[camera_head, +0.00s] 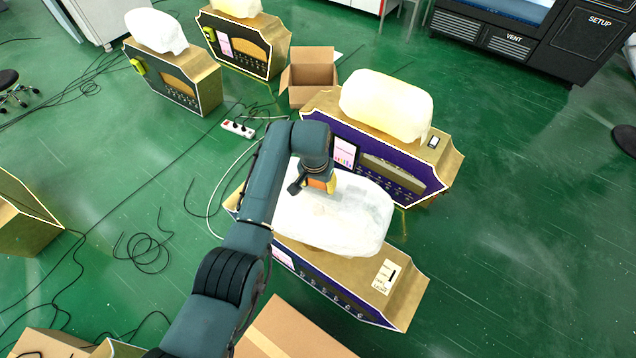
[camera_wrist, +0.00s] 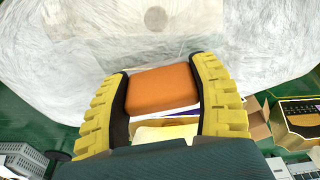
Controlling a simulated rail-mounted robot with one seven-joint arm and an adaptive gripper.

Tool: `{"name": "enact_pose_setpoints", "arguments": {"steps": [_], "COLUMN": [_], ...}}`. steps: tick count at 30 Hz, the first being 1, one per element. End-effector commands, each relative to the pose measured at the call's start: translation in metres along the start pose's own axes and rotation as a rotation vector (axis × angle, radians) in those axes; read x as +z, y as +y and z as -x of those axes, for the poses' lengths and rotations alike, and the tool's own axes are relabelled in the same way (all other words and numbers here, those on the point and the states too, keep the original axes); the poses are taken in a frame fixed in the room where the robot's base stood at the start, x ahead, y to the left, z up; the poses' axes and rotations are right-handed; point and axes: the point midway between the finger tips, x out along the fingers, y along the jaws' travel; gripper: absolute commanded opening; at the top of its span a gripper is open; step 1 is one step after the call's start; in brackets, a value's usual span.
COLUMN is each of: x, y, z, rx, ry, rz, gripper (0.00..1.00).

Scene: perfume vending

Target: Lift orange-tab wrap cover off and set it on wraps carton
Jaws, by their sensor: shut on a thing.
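The wrap cover (camera_head: 350,222) is a whitish, translucent, bulging shape over the top of the nearest gold and purple vending machine (camera_head: 398,310). It also fills the upper part of the wrist view (camera_wrist: 70,60). Its orange tab (camera_wrist: 163,90) sits between the yellow fingers of my gripper (camera_wrist: 165,76), which is shut on it. In the head view my gripper (camera_head: 318,186) is at the cover's upper left part. I cannot tell whether the cover touches the machine. An open, empty-looking cardboard carton (camera_head: 310,73) stands on the floor at the back.
Another machine (camera_head: 440,175) with a yellowish cover (camera_head: 388,105) stands just behind. Two more covered machines stand at the back left. A closed cardboard box (camera_head: 290,335) is at the front. A power strip (camera_head: 238,129) and cables lie on the green floor.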

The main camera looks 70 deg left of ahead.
Motion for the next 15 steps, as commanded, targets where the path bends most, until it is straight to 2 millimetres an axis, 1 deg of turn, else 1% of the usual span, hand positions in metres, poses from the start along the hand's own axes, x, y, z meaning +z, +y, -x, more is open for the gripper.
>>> {"name": "enact_pose_setpoints", "arguments": {"steps": [1,15], "x": [-0.002,-0.008], "y": [0.000,0.000], "z": [0.010,0.050], "rx": [0.000,0.000], "ry": [0.001,0.001], "rz": [0.000,0.000], "gripper": [0.22,0.22]}}
